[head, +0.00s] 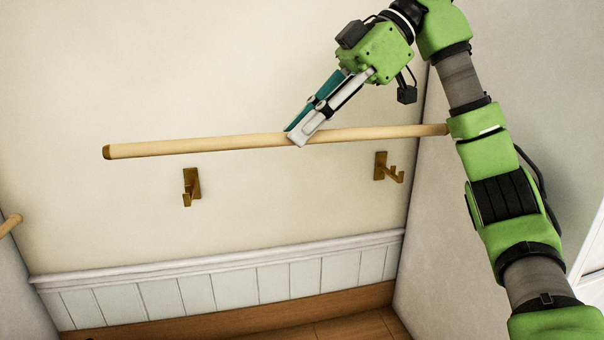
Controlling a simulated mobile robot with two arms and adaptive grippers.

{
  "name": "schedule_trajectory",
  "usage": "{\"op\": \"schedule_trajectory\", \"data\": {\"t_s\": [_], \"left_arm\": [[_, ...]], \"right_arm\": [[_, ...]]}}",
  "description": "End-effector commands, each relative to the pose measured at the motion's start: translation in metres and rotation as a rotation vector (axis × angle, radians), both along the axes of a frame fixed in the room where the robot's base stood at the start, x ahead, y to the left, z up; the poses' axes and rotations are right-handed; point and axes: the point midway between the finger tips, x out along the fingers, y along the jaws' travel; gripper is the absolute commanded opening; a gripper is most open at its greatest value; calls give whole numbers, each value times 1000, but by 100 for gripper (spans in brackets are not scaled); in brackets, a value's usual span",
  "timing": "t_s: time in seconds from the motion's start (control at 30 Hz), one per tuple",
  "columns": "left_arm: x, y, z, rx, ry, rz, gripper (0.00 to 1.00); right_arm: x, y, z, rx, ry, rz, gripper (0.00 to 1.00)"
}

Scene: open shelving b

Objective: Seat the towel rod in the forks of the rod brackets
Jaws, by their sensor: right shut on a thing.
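The towel rod (210,144) is a long pale wooden rod, held nearly level, its right end slightly higher in the picture. My right gripper (297,136) is shut on the rod near its middle. Two brass-coloured rod brackets are fixed to the cream wall: the left bracket (192,187) and the right bracket (386,167). Both appear below the rod in the picture, with clear space between. The rod's left end reaches well past the left bracket, and its right end meets the outline of my arm. My left gripper is not in view.
White panelling with a ledge (220,265) runs along the lower wall, above a wooden baseboard and floor. A side wall (440,230) stands at the right. A piece of another wooden rod (10,224) shows at the left edge. The wall around the brackets is clear.

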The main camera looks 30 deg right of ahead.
Motion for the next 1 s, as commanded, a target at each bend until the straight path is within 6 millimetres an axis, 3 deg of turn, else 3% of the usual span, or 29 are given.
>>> {"op": "schedule_trajectory", "data": {"t_s": [0.1,0.27,0.4,0.53,0.73,0.87,1.0], "left_arm": [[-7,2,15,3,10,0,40],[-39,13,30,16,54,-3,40],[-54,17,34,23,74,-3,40],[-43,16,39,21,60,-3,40],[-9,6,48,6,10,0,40],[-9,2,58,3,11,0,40],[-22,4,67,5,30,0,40]], "right_arm": [[23,-13,-8,4,7,-4,0],[58,-32,-25,5,6,-3,0],[81,-45,-54,4,6,-1,0],[94,-53,-73,3,4,-1,0],[103,-59,-86,1,1,-1,0],[109,-64,-100,-1,3,-1,0],[109,-63,-116,-2,2,-3,0]]}}
